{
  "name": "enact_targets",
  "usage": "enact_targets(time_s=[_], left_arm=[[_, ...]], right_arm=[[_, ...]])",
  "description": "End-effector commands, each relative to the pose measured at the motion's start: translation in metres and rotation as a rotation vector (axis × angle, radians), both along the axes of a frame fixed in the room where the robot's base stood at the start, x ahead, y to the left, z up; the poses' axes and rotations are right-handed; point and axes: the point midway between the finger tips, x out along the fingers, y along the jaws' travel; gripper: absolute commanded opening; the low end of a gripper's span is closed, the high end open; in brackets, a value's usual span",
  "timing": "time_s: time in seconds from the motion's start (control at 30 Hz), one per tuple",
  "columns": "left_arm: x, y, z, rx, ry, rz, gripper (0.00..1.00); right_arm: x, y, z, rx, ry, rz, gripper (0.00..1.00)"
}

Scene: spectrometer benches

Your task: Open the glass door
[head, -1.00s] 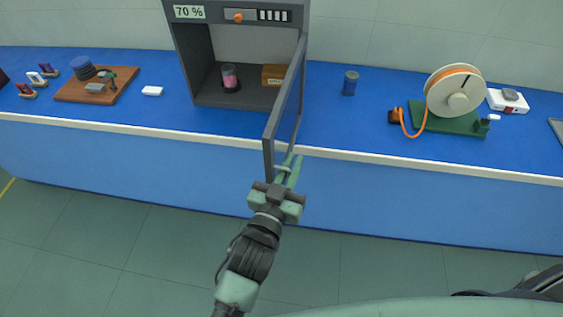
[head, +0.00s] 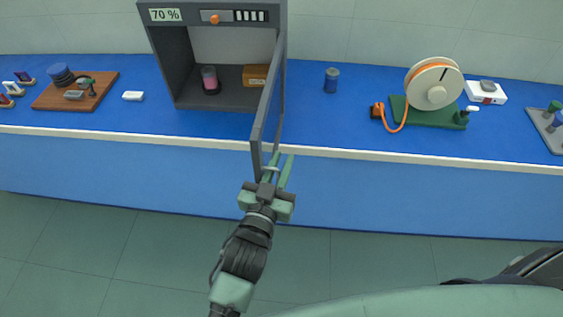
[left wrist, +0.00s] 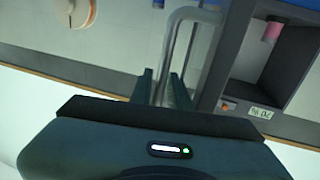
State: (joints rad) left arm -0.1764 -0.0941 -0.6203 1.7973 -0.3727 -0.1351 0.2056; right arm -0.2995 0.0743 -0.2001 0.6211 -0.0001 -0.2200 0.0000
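The grey-framed glass door (head: 267,115) of the dark cabinet (head: 180,75) stands swung well out over the bench's front edge, seen nearly edge-on in the head view. Its pale handle (head: 271,168) is near the door's lower outer end. In the left wrist view the handle is a curved grey bar (left wrist: 176,35). My left gripper (head: 279,168) is at the handle, its two green fingers apart. The left wrist view shows the bar passing between the fingers (left wrist: 162,85); I cannot see firm contact. My right gripper is not in view.
Inside the cabinet are a pink vial (head: 210,82) and an orange-brown box (head: 255,75). On the blue bench (head: 330,125) stand a blue jar (head: 332,80), an orange-rimmed reel (head: 434,84) and a wooden board (head: 60,100). Floor is clear in front.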

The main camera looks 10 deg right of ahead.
Motion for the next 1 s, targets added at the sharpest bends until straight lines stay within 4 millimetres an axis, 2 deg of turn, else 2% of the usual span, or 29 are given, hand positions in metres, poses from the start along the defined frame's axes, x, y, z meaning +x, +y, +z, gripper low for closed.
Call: enact_targets(time_s=[0.17, 0.4, 0.53, 1.0], left_arm=[[-0.012, 0.007, -0.003, 0.0, 0.002, 0.0, 0.18], [-0.047, 0.029, -0.003, 0.0, 0.002, -0.001, 0.18], [-0.06, 0.037, -0.003, 0.0, 0.002, 0.0, 0.18], [-0.065, 0.041, 0.0, 0.001, 0.001, 0.0, 0.18]], right_arm=[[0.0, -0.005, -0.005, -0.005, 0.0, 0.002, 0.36], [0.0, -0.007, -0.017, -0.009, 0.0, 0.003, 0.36], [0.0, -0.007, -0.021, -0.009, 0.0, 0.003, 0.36], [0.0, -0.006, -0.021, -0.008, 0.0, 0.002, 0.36]])
